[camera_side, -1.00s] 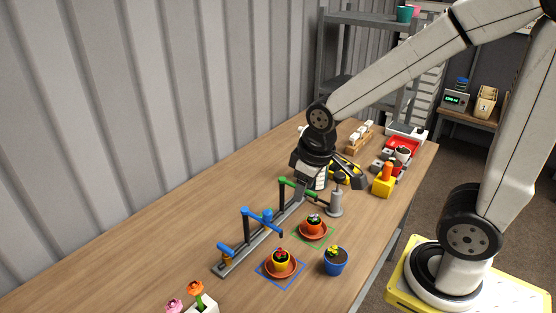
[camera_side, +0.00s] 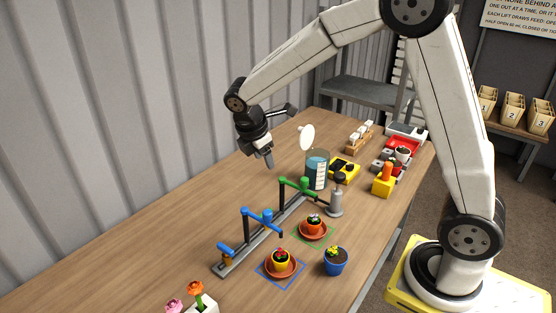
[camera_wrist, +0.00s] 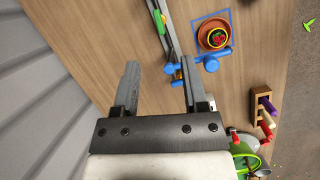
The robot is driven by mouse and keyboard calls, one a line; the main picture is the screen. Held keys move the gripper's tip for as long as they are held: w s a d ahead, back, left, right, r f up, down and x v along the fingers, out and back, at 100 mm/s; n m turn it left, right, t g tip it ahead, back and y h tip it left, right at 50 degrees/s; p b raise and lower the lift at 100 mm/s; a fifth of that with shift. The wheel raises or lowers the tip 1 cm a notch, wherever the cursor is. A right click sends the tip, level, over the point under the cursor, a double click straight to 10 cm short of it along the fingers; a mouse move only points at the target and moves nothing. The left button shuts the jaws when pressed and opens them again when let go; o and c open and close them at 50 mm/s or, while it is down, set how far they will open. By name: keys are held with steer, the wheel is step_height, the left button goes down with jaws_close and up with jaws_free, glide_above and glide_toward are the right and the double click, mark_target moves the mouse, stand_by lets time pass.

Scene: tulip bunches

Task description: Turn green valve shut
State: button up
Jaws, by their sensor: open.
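The green valve (camera_side: 300,185) sits on a dark post at the far end of a grey rail on the bench. Part of the green fitting shows near the top of the wrist view (camera_wrist: 158,20). My gripper (camera_side: 268,162) hangs above the bench, left of and higher than the green valve, apart from it. In the wrist view its two fingers (camera_wrist: 160,66) are spread with nothing held between them. The blue valve (camera_side: 265,216) stands nearer on the same rail and shows right of the fingers in the wrist view (camera_wrist: 206,62).
A beaker of blue liquid (camera_side: 317,168) stands behind the green valve. A red-orange pot (camera_side: 313,226) is on the green-outlined square, another pot (camera_side: 280,260) on the blue-outlined one. A blue pot (camera_side: 335,261) stands nearby. The bench left of the rail is clear.

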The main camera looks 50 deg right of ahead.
steer(key=f, duration=0.4)
steer(key=w+f+n, duration=0.1)
steer(key=f, duration=0.3)
steer(key=w+f+n, duration=0.1)
steer(key=f, duration=0.4)
steer(key=shift+w+d+h, duration=0.1)
steer(key=shift+d+h, duration=0.25)
steer(key=shift+h, duration=0.05)
steer(key=shift+x, duration=3.85)
jaws_close()
